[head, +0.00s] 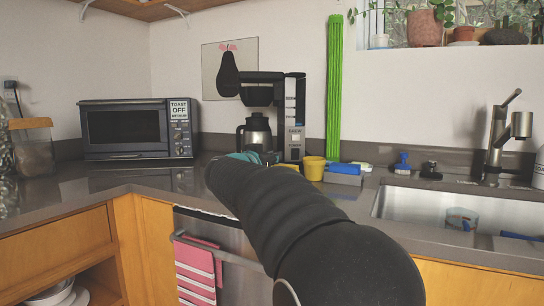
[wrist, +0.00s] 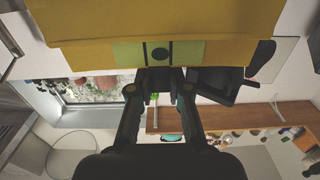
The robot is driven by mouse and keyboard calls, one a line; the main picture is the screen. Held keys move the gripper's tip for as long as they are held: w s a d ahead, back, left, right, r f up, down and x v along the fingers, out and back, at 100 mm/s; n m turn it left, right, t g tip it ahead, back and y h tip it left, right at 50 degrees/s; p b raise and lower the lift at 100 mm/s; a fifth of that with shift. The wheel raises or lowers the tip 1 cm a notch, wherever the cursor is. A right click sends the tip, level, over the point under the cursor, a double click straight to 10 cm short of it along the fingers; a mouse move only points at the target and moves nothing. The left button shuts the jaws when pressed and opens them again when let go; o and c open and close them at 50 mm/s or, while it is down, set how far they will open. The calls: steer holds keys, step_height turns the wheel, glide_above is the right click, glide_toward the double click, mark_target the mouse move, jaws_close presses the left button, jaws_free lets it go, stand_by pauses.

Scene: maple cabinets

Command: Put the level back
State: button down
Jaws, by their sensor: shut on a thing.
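The level (wrist: 85,40) is a yellow block with a green window and a dark round spot in its middle; it fills the top of the wrist view. My gripper (wrist: 160,80) is shut on the level at its middle, and the fingers come up to its lower edge in that view. I cannot tell what lies directly under the level.
A coffee maker (head: 292,105) stands behind the arm's far end, with a toaster oven (head: 125,130) to the left. A blue-and-grey sponge-like block (head: 343,172) and the sink (head: 420,205) are to the right. The counter (head: 150,183) is clear before the oven.

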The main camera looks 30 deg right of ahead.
steer(key=shift+f, duration=0.2)
steer(key=c, duration=1.1)
jaws_free()
steer(key=shift+f, duration=0.25)
steer(key=shift+w+r, duration=0.1)
steer(key=shift+r, duration=0.15)
steer(key=v, duration=0.8)
steer(key=r+v, duration=0.1)
steer(key=v, duration=0.3)
steer(key=shift+r, duration=0.1)
